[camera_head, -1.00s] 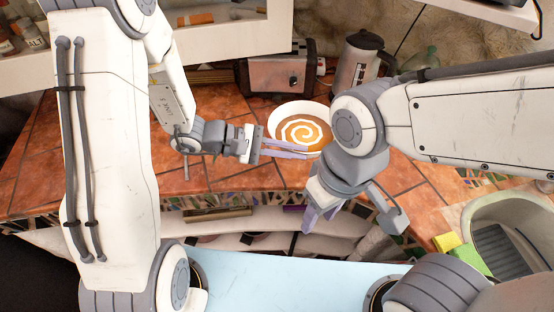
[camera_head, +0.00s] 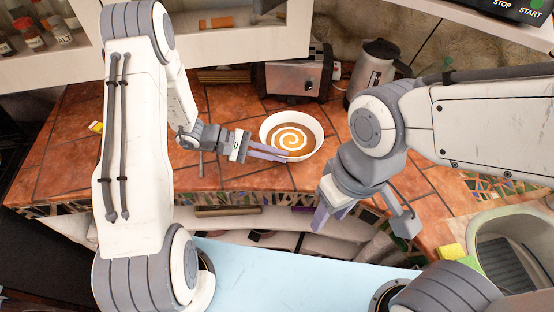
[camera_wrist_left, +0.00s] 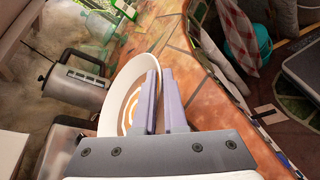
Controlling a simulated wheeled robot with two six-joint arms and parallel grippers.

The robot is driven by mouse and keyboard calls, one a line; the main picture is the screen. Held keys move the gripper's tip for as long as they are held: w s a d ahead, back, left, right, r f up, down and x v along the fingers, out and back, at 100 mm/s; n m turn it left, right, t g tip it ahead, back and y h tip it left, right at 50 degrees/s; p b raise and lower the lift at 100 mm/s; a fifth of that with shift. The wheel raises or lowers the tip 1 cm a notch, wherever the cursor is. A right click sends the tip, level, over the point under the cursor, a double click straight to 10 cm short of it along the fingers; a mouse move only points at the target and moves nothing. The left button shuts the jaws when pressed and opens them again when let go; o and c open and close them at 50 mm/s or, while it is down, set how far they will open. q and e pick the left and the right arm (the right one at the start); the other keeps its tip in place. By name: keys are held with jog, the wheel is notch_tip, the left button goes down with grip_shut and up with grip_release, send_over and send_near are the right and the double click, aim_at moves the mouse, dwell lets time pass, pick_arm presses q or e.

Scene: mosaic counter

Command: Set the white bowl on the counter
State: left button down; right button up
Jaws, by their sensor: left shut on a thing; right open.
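The white bowl (camera_head: 291,116) holds orange soup with a white spiral and appears over the tiled counter (camera_head: 237,105), roughly level. I cannot tell whether its base touches the tiles. My left gripper (camera_head: 280,154) is shut on the bowl's near rim. In the left wrist view the bowl (camera_wrist_left: 112,98) shows beside and behind the two pale purple fingers (camera_wrist_left: 163,100); the exact contact is partly hidden. My right gripper (camera_head: 332,216) is open and empty, in front of the counter's front edge, right of the bowl.
A toaster (camera_head: 290,80) stands behind the bowl and a metal kettle (camera_head: 372,70) at the back right. A sink (camera_head: 500,235) with a yellow sponge (camera_head: 452,251) is at the right. The counter left of the bowl is mostly clear.

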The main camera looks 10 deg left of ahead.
pick_arm(q)
jog(key=shift+f+p, duration=0.5)
jog(key=shift+f, duration=1.2)
jog(key=c, duration=1)
grip_release()
